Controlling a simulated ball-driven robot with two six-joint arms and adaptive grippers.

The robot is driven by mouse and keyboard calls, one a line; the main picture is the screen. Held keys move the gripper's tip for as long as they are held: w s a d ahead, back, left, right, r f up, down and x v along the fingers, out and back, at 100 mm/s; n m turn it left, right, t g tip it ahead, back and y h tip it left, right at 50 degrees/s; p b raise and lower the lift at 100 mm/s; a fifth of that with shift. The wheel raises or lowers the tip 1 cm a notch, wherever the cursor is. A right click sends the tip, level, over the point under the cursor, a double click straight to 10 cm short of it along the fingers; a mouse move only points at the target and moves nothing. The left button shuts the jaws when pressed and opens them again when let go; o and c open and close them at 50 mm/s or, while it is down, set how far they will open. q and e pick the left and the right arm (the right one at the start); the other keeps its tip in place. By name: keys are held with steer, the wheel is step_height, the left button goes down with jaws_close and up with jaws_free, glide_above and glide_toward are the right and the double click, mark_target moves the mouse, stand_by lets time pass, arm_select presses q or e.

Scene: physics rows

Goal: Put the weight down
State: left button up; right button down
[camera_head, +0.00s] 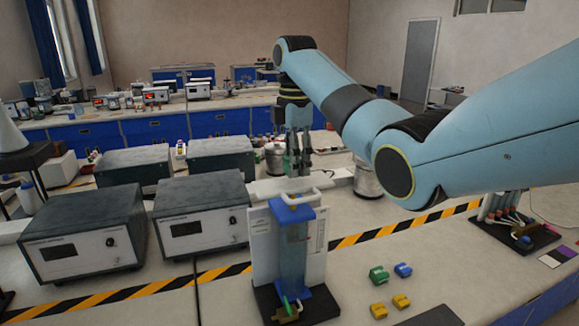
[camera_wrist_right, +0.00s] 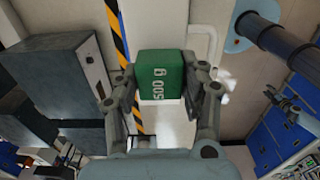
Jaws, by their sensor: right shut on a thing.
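A green weight marked "500 g" (camera_wrist_right: 160,75) sits between the fingertips of my right gripper (camera_wrist_right: 166,82) in the right wrist view, with a finger on each side of it. In the head view my right gripper (camera_head: 299,158) points down over the far part of the near bench, behind the stand with the blue top. The weight is hardly visible there, and I cannot tell whether it touches the surface below. My left gripper is in neither view.
A stand with a blue column (camera_head: 293,250) on a black base is in front of my right gripper. Grey instrument boxes (camera_head: 202,225) stand to the left. Small green (camera_head: 378,274), blue (camera_head: 402,269) and yellow blocks lie front right. Striped tape (camera_head: 360,238) crosses the bench.

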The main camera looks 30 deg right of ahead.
steer(key=shift+w+a+f, duration=0.1)
steer(key=shift+w+f, duration=0.05)
steer(key=shift+f, duration=0.4)
steer(key=shift+w+f, duration=0.15)
steer(key=shift+f, duration=0.35)
steer(key=shift+w+a, duration=0.1)
steer(key=shift+w, duration=0.15)
steer(key=shift+s, duration=0.45)
steer(key=c, duration=1.1)
jaws_free()
steer(key=shift+f, duration=0.15)
steer(key=o, duration=0.4)
steer(key=shift+w+f, duration=0.1)
steer(key=shift+w, duration=0.1)
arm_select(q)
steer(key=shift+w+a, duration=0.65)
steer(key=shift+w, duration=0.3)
arm_select(e)
steer(key=shift+s, duration=0.1)
